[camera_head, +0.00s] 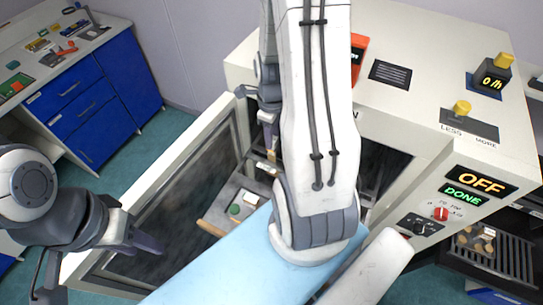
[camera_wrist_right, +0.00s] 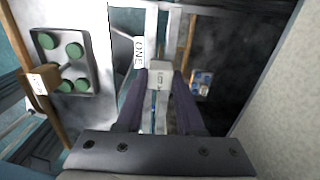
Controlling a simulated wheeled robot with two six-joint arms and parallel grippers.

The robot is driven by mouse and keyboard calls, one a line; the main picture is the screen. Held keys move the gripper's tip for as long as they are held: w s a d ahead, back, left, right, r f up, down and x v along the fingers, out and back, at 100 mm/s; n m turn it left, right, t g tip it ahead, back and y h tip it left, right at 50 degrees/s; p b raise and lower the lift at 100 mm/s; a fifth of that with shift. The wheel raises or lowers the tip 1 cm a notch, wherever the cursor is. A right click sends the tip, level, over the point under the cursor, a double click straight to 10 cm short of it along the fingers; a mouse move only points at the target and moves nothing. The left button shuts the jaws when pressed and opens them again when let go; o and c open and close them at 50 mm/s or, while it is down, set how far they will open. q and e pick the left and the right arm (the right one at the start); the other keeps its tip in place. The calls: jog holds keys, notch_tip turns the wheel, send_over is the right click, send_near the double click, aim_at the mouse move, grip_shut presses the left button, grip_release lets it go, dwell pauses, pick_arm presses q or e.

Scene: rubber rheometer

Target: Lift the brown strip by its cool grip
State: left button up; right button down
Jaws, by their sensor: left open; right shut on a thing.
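My right gripper (camera_wrist_right: 159,76) is shut on a small pale labelled block (camera_wrist_right: 158,82), the grip, inside the open machine. My arm hides most of that area. My left gripper (camera_head: 102,272) is open and empty, in front of the machine door.
The machine's door (camera_head: 98,268) stands open at left. A grey plate with green discs (camera_wrist_right: 76,50) lies close to my right gripper. The machine's panel reads OFF and DONE (camera_head: 463,194). A rack (camera_head: 510,262) stands at lower right, a blue-drawered bench (camera_head: 90,95) at upper left.

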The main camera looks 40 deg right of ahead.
jog(key=shift+r+p, duration=2.6)
jog(key=shift+r, duration=0.55)
jog(key=shift+f, duration=0.1)
